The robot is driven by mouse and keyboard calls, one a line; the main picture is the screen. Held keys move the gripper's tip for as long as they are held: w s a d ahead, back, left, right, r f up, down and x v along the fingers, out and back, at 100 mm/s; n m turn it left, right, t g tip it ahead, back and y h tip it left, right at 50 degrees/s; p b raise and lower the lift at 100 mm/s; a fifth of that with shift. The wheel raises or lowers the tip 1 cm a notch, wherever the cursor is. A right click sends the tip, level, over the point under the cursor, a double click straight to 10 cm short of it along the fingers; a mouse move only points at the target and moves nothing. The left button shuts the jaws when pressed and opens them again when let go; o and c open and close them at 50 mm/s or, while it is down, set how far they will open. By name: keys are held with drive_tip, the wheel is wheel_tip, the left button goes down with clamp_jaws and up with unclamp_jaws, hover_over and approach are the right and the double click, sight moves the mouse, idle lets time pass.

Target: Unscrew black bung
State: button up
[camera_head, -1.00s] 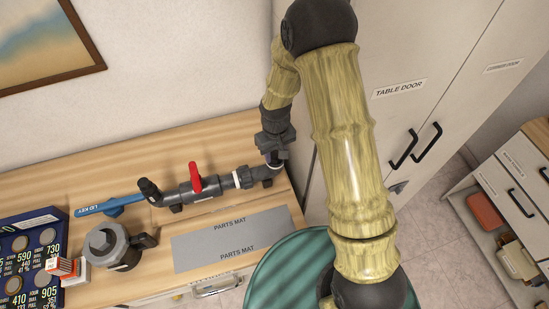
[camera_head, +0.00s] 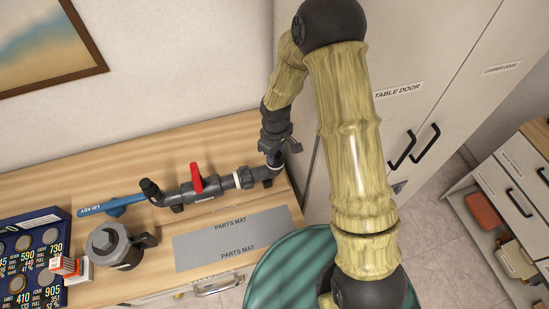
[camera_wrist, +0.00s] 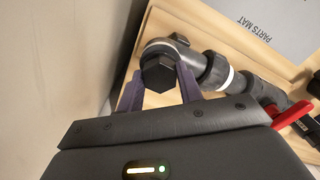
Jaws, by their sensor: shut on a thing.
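The black bung (camera_wrist: 158,72) has a hexagonal head and sits at the end fitting of the dark grey pipe assembly in the wrist view. My gripper (camera_wrist: 160,84) has its two purple fingers on either side of the hexagonal head and is shut on it. In the head view my gripper (camera_head: 273,156) is at the right end of the pipe assembly (camera_head: 212,184), by the table's right edge. The bung is hard to make out there behind the gripper. The assembly carries a red valve handle (camera_head: 196,177) and a white ring.
A grey parts mat (camera_head: 235,238) lies bare in front of the pipe. A blue lid key (camera_head: 110,204), a round grey fitting (camera_head: 110,244) and a dark blue board (camera_head: 60,222) are to the left. A tall cabinet (camera_head: 400,85) stands close on the right.

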drive_tip(key=shift+r+p, duration=0.4)
drive_tip(key=shift+r, duration=0.25)
drive_tip(key=shift+r+p, duration=1.5)
drive_tip(key=shift+r, duration=0.55)
drive_tip(key=shift+f, duration=0.1)
